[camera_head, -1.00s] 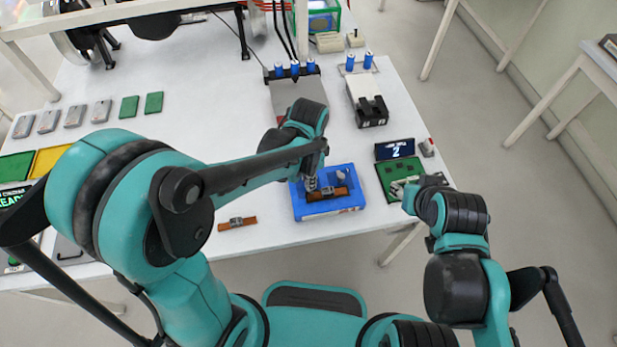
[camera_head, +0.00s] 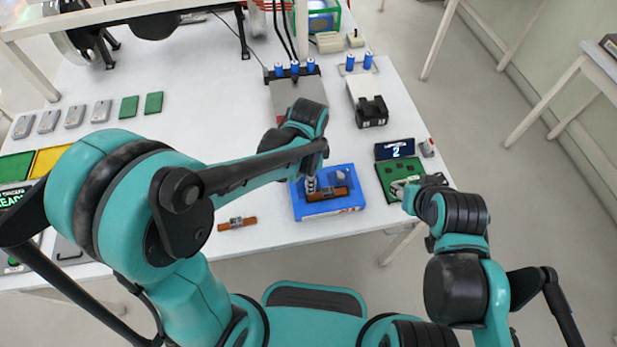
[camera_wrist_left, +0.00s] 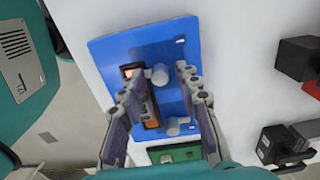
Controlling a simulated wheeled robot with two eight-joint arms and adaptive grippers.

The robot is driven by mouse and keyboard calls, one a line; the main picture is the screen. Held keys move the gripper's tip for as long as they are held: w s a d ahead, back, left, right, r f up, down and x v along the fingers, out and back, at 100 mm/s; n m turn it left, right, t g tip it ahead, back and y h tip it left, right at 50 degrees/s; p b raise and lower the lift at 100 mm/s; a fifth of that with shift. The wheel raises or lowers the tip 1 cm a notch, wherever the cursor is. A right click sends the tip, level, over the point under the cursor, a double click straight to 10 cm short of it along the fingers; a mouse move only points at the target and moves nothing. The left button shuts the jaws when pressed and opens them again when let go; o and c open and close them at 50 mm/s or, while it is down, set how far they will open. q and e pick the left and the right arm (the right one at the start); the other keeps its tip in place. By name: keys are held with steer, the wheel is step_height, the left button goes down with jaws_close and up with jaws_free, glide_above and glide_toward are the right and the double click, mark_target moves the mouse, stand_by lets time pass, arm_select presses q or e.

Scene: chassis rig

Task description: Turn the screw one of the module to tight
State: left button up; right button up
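A blue tray (camera_head: 345,208) stands near the table's front edge and holds a brown module (camera_head: 328,193). My left gripper (camera_head: 311,184) points down over the tray's left part. In the left wrist view, the blue tray (camera_wrist_left: 105,52) lies beneath the open fingers of my left gripper (camera_wrist_left: 157,80). The brown module (camera_wrist_left: 150,110) shows between them, with one grey round screw (camera_wrist_left: 160,75) near the fingertips and another grey screw (camera_wrist_left: 174,127) lower down. Neither finger clearly touches a screw. My right gripper (camera_head: 408,193) is by the green board; its fingers are too small to judge.
A green board (camera_head: 392,170) with a small screen (camera_head: 394,149) reading 2 stands to the right. A black-and-white device (camera_head: 371,110) is behind. The table left of the tray is mostly clear.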

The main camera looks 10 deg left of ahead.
arm_select(q)
step_height(320, 180, up, 12)
stand_by(0.7)
stand_by(0.4)
steer(key=s+a+n+t, duration=0.7)
steer(key=a+n, duration=0.5)
steer(key=n, duration=0.2)
steer(key=shift+a+f+b, duration=0.2)
steer(key=shift+f+b, duration=0.1)
steer(key=shift+f, duration=0.15)
stand_by(1.0)
